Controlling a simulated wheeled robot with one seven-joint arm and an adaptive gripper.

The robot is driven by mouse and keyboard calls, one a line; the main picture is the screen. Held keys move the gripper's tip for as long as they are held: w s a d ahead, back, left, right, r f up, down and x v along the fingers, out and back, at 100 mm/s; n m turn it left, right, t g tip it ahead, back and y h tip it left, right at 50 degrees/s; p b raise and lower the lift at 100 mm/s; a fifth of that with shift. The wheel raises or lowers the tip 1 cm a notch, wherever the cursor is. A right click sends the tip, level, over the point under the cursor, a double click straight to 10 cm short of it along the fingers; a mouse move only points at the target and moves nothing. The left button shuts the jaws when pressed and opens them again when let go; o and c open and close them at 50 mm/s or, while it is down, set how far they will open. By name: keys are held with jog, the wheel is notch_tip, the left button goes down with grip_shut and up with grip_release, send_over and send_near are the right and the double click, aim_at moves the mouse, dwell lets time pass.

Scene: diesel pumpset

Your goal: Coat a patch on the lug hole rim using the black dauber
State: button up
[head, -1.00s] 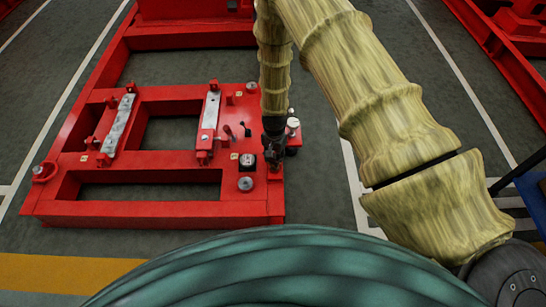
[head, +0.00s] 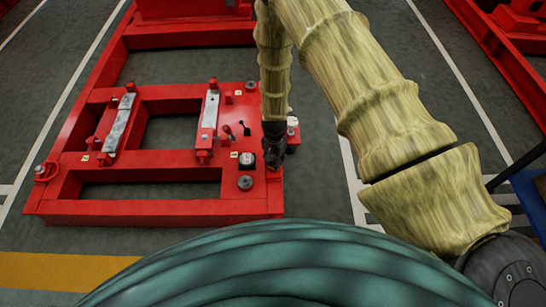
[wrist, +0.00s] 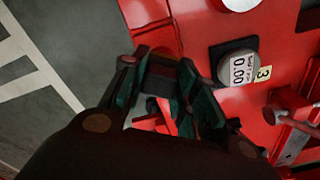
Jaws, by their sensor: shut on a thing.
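My gripper (wrist: 155,75) is shut on a small dark piece (wrist: 158,82), which I take to be the black dauber; the fingers hide most of it. In the head view my gripper (head: 272,158) hangs at the near right corner of the red frame (head: 150,208). In the wrist view a red projecting part (wrist: 150,38) of the frame lies just beyond the fingertips. It may be the lug; its hole and rim cannot be made out. I cannot tell whether the dauber touches it. At the frame's left corner another lug (head: 46,172) shows.
A round gauge reading 0.00 (wrist: 236,68), with a yellow 3 label, sits on the frame close right of my gripper in the wrist view. A red clamp-like part (wrist: 290,105) stands further right. Grey floor (wrist: 45,70) with white lines is open on the left.

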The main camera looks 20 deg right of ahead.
jog(key=shift+s, duration=0.25)
jog(key=shift+s+a+r+p, duration=0.1)
jog(key=shift+s+a+p, duration=0.05)
jog(key=shift+s+p, duration=0.25)
jog(key=shift+w, duration=0.1)
jog(key=shift+w+f, duration=0.2)
jog(key=shift+w, duration=0.3)
jog(key=shift+d, duration=0.2)
jog(key=shift+w, duration=0.2)
jog(key=shift+w+d+p, duration=0.15)
jog(key=shift+w+p, duration=0.15)
jog(key=shift+w, duration=0.1)
jog(key=shift+w+r, duration=0.1)
